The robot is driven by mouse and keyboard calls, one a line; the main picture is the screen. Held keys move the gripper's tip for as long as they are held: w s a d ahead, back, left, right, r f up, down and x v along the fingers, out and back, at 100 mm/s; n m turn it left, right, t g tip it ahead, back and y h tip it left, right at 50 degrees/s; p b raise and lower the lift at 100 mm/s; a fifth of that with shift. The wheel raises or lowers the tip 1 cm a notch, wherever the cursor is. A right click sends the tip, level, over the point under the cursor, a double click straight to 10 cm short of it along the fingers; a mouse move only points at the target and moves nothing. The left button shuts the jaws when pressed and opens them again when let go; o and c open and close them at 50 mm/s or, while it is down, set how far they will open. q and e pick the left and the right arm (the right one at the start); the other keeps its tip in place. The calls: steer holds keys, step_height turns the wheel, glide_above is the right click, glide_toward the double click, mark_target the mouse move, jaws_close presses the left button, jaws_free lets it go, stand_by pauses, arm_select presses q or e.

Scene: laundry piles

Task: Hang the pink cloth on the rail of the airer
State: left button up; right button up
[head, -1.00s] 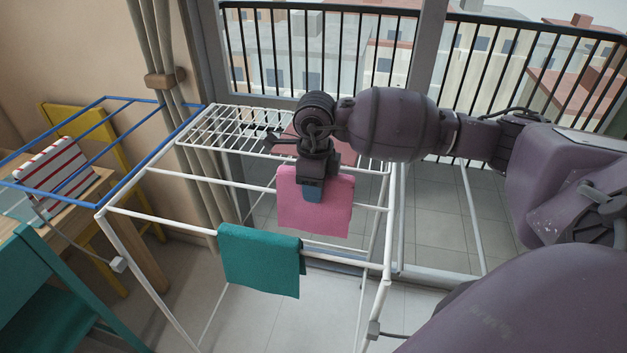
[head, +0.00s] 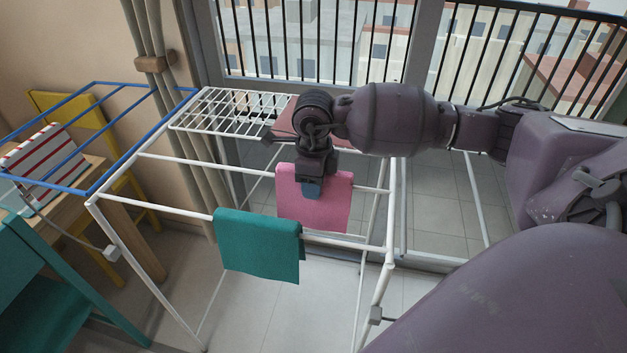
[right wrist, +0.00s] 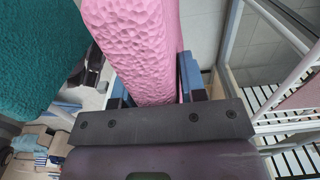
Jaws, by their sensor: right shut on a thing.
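The pink cloth (head: 322,205) hangs at the middle white rail of the airer (head: 195,164), its top edge at rail height. My right gripper (head: 312,190) is shut on the cloth from above and covers part of its upper edge. In the right wrist view the pink cloth (right wrist: 135,45) runs between the blue-grey fingers of my right gripper (right wrist: 150,85). Whether the cloth's far side drapes behind the rail is hidden. My left gripper is not in view.
A teal cloth (head: 258,246) hangs on the nearer rail, left of the pink one. A reddish-brown cloth (head: 295,122) lies behind my gripper. A teal chair (head: 50,290) stands front left.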

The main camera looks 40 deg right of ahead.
steer(key=o, duration=1.1)
steer(key=shift+c, duration=0.2)
steer(key=shift+r, duration=0.1)
step_height(320, 180, up, 11)
steer(key=shift+f+p, duration=0.2)
steer(key=shift+p, duration=0.25)
